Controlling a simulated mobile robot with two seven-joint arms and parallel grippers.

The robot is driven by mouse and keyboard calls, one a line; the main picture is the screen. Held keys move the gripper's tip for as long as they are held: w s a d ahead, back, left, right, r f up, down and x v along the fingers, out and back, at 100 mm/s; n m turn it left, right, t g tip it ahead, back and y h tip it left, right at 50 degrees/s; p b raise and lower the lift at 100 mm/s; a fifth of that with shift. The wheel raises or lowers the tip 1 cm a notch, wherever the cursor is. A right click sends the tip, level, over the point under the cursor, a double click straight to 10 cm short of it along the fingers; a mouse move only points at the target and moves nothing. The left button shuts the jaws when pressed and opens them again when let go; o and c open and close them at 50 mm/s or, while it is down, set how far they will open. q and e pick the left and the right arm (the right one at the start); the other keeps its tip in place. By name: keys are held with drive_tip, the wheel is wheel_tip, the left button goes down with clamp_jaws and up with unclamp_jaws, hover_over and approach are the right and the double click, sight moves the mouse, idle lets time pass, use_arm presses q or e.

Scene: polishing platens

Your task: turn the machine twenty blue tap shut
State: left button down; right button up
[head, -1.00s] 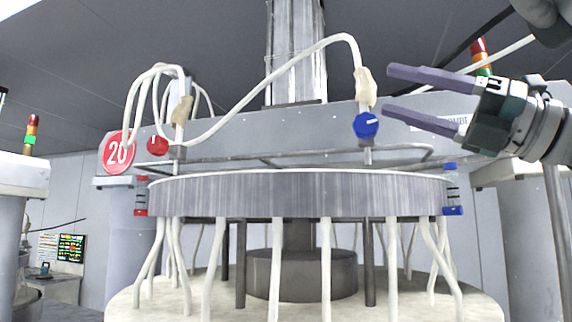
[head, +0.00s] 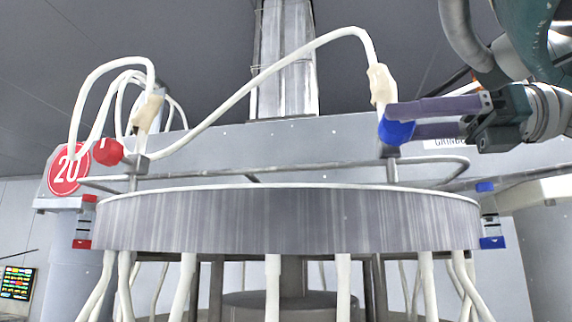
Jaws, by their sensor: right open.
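The blue tap (head: 396,131) sits on a thin upright pipe at the right of machine twenty, below a cream-coloured hose fitting (head: 381,86). My right gripper (head: 392,121) comes in from the right with its two purple fingers apart, one above the other. The fingertips overlap the blue tap in the picture, and the upper finger hides its top. I cannot tell whether they touch it. The tap's white mark is hidden. The red round sign with 20 (head: 68,168) hangs at the left. My left gripper is not in view.
A red tap (head: 108,152) stands on the left pipe. White hoses (head: 270,72) arch above the machine. A grey pipe frame (head: 300,168) runs just above the wide round metal ring (head: 285,222). Small blue (head: 492,243) and red (head: 82,244) fittings flank the ring.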

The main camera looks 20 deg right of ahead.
use_arm(q)
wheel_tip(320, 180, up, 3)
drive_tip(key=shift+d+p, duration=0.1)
drive_tip(key=shift+p, duration=0.9)
use_arm(e)
drive_tip(key=x, duration=0.4)
drive_tip(key=shift+w+a, duration=0.1)
drive_tip(key=shift+a, duration=0.05)
drive_tip(key=c, duration=0.7)
clamp_jaws()
